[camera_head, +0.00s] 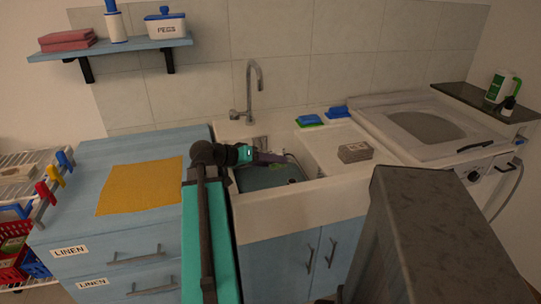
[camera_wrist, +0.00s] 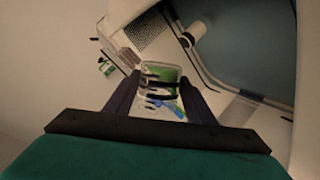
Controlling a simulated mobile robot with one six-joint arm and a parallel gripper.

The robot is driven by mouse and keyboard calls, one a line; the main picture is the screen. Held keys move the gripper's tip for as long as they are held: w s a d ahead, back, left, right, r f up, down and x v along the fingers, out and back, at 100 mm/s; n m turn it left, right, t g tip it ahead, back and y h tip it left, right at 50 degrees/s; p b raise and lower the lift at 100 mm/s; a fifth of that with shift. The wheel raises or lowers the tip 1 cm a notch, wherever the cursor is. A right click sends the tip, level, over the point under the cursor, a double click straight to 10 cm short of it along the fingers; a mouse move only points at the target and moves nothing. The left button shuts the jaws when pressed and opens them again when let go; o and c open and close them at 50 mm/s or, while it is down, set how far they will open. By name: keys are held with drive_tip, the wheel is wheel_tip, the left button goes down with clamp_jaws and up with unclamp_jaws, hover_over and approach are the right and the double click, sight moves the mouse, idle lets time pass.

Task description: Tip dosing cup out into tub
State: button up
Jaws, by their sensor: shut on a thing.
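My gripper (camera_head: 270,157) is over the sink, above the dark teal tub (camera_head: 262,178) standing in the basin. In the wrist view my gripper (camera_wrist: 160,98) is shut on the clear dosing cup (camera_wrist: 163,76), which has dark marks on its wall. Green and blue show in or through the cup; I cannot tell whether it holds liquid. In the wrist view the tub (camera_wrist: 250,45) lies at upper right, beside the cup in the picture. The cup is too small to make out in the head view.
A tap (camera_head: 252,90) rises behind the sink. Sponges (camera_head: 310,120) and a grey block (camera_head: 355,152) are on the sink's right side. A yellow cloth (camera_head: 140,185) lies on the blue cabinet at left. A washing machine (camera_head: 380,120) stands at right.

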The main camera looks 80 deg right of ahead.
drive_tip(key=shift+w+n+p, duration=0.1)
drive_tip(key=shift+n+p, duration=0.2)
drive_tip(key=shift+p, duration=0.4)
drive_tip(key=shift+d+r+n+g+y+p, duration=0.25)
drive_tip(key=shift+r+n+y+p, duration=0.4)
drive_tip(key=shift+p, duration=2.1)
drive_tip(key=shift+w+d+r+n+g+y+p, duration=0.1)
drive_tip(key=shift+r+n+g+y+p, duration=0.3)
drive_tip(key=shift+p, duration=1)
drive_tip(key=shift+w+d+r+n+t+y+p, duration=0.1)
drive_tip(key=shift+n+y+p, duration=0.4)
drive_tip(key=shift+p, duration=0.9)
drive_tip(key=shift+w+d+r+n+g+y+p, duration=0.3)
drive_tip(key=shift+d+n+p, duration=0.3)
drive_tip(key=shift+p, duration=0.65)
drive_tip(key=shift+w+d+r+n+g+y+p, duration=0.2)
drive_tip(key=shift+d+r+n+g+y+p, duration=0.45)
drive_tip(key=shift+p, duration=1.3)
drive_tip(key=shift+a+f, duration=0.2)
drive_tip(key=shift+f, duration=0.05)
